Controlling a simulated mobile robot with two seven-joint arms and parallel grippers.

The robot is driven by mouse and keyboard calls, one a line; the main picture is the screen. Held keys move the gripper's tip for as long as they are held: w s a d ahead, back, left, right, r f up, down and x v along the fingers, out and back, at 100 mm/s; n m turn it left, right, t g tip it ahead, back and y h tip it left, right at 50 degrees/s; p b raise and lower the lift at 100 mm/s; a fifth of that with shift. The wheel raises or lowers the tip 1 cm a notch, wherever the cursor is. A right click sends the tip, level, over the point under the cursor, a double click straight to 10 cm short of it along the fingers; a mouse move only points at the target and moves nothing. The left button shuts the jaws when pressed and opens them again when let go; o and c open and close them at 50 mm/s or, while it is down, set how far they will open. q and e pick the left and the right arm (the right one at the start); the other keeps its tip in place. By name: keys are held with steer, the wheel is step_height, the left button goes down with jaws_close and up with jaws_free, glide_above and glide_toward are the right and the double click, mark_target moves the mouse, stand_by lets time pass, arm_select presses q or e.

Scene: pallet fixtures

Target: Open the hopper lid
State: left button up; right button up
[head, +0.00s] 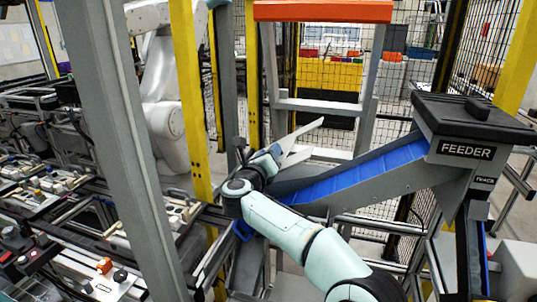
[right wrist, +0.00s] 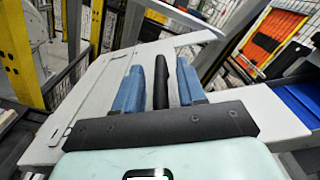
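The hopper lid (right wrist: 95,85) is a pale grey panel with hinge-like fittings at its left side in the right wrist view. Its black bar handle (right wrist: 161,80) stands between the two blue fingers of my right gripper (right wrist: 160,92). The fingers are apart, one on each side of the handle, with narrow gaps showing. In the head view my right gripper (head: 275,152) is by pale tilted panels (head: 303,132) at the low end of the blue conveyor. My arm hides part of the hopper there. My left gripper is in neither view.
The blue inclined conveyor (head: 355,172) rises to the FEEDER box (head: 470,128) with a black top. A grey post (head: 108,130) and a yellow post (head: 187,90) stand left of my right arm. A white robot arm (head: 162,95) stands behind them. Mesh fencing is behind.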

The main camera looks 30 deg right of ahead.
steer(key=shift+s+a+f, duration=0.1)
steer(key=shift+s+a, duration=0.1)
steer(key=shift+a, duration=0.05)
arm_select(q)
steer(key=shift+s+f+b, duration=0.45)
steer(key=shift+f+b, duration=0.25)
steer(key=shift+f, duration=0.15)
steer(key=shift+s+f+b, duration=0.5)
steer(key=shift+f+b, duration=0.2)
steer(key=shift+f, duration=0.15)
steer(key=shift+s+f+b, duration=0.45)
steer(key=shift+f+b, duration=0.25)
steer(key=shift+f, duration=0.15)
arm_select(e)
steer(key=v, duration=1.2)
steer(key=shift+s+a, duration=0.2)
steer(key=shift+a, duration=0.15)
